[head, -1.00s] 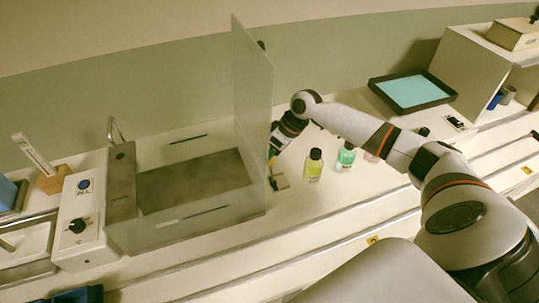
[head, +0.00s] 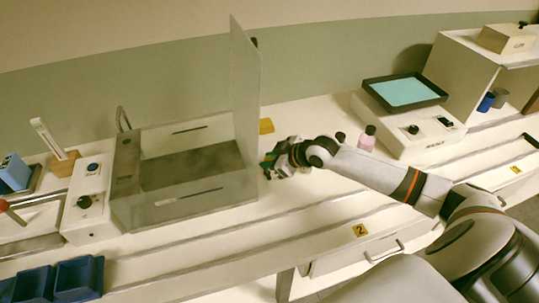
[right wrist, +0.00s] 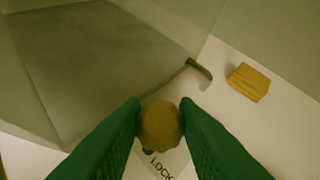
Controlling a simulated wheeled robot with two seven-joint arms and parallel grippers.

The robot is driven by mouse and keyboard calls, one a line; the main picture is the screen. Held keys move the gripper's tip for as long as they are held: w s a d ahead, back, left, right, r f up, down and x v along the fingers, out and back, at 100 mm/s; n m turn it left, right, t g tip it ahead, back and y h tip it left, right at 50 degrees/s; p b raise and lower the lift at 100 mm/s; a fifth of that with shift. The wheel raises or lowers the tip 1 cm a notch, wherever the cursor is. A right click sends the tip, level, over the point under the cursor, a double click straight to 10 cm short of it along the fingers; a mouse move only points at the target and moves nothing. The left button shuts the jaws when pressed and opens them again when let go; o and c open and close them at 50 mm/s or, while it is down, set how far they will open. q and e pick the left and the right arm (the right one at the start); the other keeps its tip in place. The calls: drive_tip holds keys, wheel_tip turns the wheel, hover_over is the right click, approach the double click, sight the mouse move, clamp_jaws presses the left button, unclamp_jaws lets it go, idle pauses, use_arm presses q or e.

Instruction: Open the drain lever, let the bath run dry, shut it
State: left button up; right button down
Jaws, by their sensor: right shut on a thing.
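The bath (head: 215,188) is a grey basin with clear walls, left of centre in the head view. Its floor looks dark; I cannot tell how much liquid is in it. In the right wrist view the bath wall (right wrist: 90,60) fills the upper left. My right gripper (head: 270,168) is low beside the bath's right end. In the right wrist view its green fingers (right wrist: 160,122) are shut on a round yellowish knob (right wrist: 160,128), apparently the drain lever's. A label reading "LOCK" (right wrist: 160,165) lies just below it. The rest of the lever is hidden. My left gripper is out of view.
A clear upright panel (head: 245,90) stands at the bath's right end. A yellow block (right wrist: 248,82) lies behind my gripper, near a grey bent pipe (right wrist: 200,70). A pink bottle (head: 366,138) stands behind my right arm. Blue bins (head: 78,277) are at lower left.

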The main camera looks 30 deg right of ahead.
drive_tip(key=shift+s+a+t, duration=0.1)
drive_tip(key=shift+s+t, duration=0.35)
drive_tip(key=shift+t, duration=0.05)
drive_tip(key=shift+f, duration=0.15)
drive_tip(key=shift+s+a+f+p, duration=0.15)
drive_tip(key=shift+s+f+p, duration=0.1)
drive_tip(key=shift+p, duration=0.05)
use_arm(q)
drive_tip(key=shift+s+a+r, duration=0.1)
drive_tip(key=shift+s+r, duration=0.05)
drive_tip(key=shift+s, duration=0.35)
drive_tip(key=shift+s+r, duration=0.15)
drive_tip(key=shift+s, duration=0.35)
use_arm(e)
drive_tip(key=shift+s+f, duration=0.25)
drive_tip(key=shift+s, duration=0.1)
drive_tip(key=c, duration=1.1)
unclamp_jaws()
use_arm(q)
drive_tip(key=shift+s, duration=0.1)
use_arm(e)
drive_tip(key=shift+r, duration=0.2)
